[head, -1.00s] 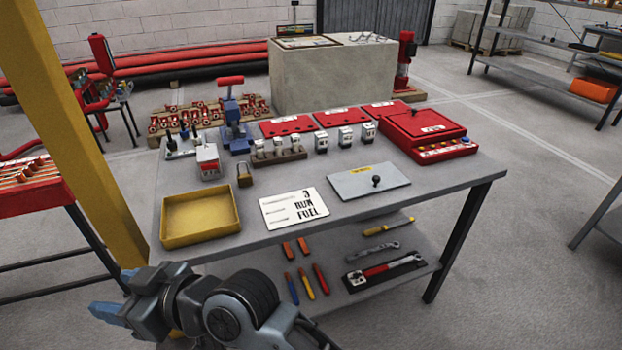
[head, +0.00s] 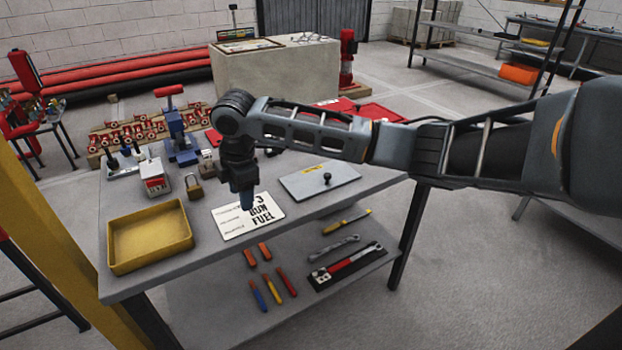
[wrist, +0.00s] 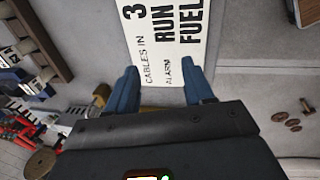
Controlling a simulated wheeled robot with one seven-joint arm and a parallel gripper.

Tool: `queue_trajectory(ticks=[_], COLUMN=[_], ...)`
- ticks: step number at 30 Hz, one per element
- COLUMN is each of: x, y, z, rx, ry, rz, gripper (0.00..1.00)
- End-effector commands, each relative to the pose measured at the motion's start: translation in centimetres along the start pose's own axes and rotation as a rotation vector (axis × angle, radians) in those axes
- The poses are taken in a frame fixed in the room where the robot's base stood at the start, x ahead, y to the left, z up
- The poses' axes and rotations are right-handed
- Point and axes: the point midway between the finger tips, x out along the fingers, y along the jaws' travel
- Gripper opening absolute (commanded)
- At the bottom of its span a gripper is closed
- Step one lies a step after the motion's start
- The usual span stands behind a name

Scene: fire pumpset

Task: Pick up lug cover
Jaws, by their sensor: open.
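My gripper (head: 242,200) points down over the white "3 RUN FUEL" card (head: 248,216), left of the plate. In the wrist view my two blue fingers (wrist: 160,82) are apart with nothing between them, over the card (wrist: 163,40). I cannot make out the plate in the wrist view.
A yellow tray (head: 150,238) sits at the table's front left. A padlock (head: 194,187), a white-and-red box (head: 155,178) and a blue vise (head: 180,140) stand behind it. My arm hides much of the table's back right. Tools lie on the lower shelf (head: 215,315).

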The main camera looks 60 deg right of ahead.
Motion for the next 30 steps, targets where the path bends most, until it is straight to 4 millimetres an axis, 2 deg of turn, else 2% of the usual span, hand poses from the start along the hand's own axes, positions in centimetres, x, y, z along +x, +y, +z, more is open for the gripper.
queue_trajectory(ticks=[1,3,6,9,12,14,23,30], x=[-0.7,-1.5,-2.9,-4.0,-4.5,-4.4,-1.9,1.0], y=[0.6,0.6,0.4,0.0,-0.2,-0.3,-1.0,-1.8], z=[4.2,8.9,14.3,17.7,19.4,19.8,21.0,22.6], rx=[0.004,0.006,0.016,0.026,0.032,0.033,0.033,0.034], ry=[-0.089,-0.191,-0.303,-0.373,-0.408,-0.414,-0.413,-0.413], rz=[-0.025,-0.07,-0.127,-0.167,-0.189,-0.195,-0.195,-0.194], gripper=[0.52,0.52,0.52,0.52,0.52,0.52,0.52,0.52])
